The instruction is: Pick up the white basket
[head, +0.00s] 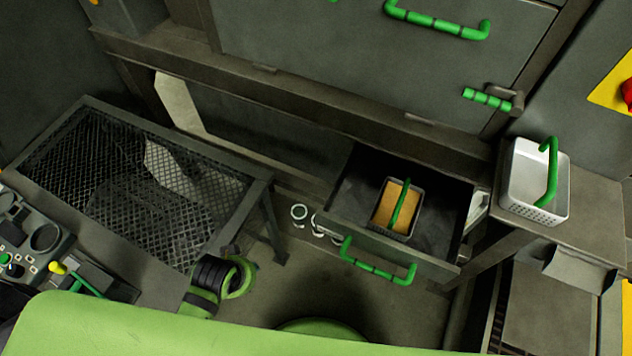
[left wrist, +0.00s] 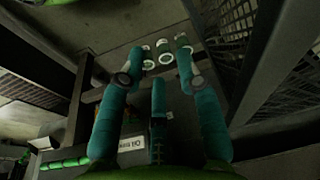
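The white basket (head: 530,208) stands upright on a grey ledge (head: 590,215) at the right of the head view. It has perforated walls and a raised green handle (head: 552,172). No gripper is near it in the head view. My left gripper (left wrist: 160,58) shows in the left wrist view with its teal fingers spread apart and nothing between them. It points down toward the floor and the frame under the machine, and the white basket is not in that view. My right gripper is in neither view.
An open drawer (head: 448,262) with a green handle holds a second basket (head: 399,236) with yellowish contents, left of the ledge. A mesh-topped frame (head: 85,165) stands at the left. Small white-rimmed rings (head: 299,212) lie below, between frame and drawer.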

